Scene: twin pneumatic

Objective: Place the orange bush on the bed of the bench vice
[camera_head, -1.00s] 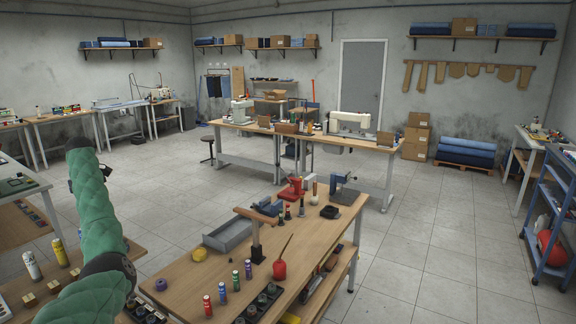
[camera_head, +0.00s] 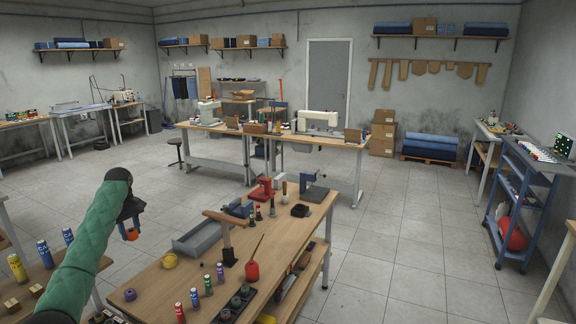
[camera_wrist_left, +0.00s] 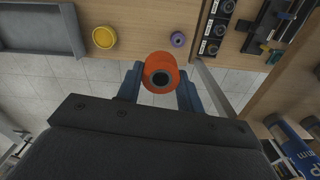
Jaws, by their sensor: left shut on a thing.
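My left gripper (camera_head: 130,228) is shut on the orange bush (camera_head: 131,237), held in the air left of the workbench (camera_head: 188,278). In the left wrist view the orange bush (camera_wrist_left: 159,60) sits between the two blue-grey fingertips (camera_wrist_left: 160,88), its dark bore facing the camera. A blue tool that looks like the bench vice (camera_head: 238,209) stands toward the far end of the workbench, partly hidden by a wooden-topped post. The gripper is well apart from it, and its bed is too small to make out. My right gripper is not in view.
A grey tray (camera_head: 200,237), yellow round piece (camera_head: 170,261), purple ring (camera_head: 130,295), several small coloured cans and a red oil can (camera_head: 252,271) stand on the workbench. A red tool (camera_head: 262,190) and a blue-grey tool (camera_head: 313,191) stand at its far end.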

